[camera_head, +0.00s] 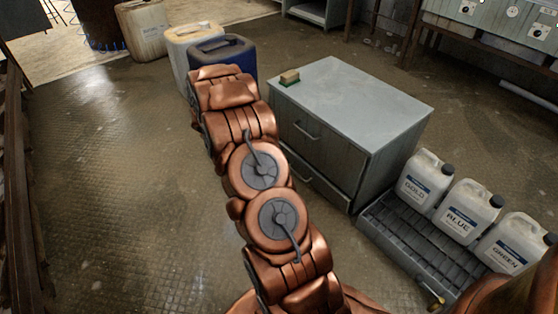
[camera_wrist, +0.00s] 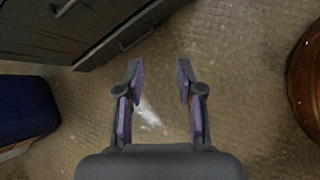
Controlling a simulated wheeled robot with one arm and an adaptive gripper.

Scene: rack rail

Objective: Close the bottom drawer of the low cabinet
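The low grey cabinet (camera_head: 350,95) stands right of my copper arm in the head view, with drawer fronts facing my arm. The upper drawer (camera_head: 305,135) has a bar handle and looks shut. The bottom drawer (camera_head: 325,188) is partly hidden by my arm; I cannot tell exactly how far it stands out. In the wrist view its handle (camera_wrist: 136,40) shows at the upper left. My gripper (camera_wrist: 159,72) is open and empty, fingers apart over bare floor, to the lower right of the drawer and apart from it. The head view hides the gripper behind the arm.
A sponge-like block (camera_head: 289,77) lies on the cabinet top. A blue jerrycan (camera_head: 228,55) stands left of the cabinet, and a blue container (camera_wrist: 25,108) shows in the wrist view. A grey rack (camera_head: 385,235) with white jugs (camera_head: 467,207) stands at the right. Floor at left is clear.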

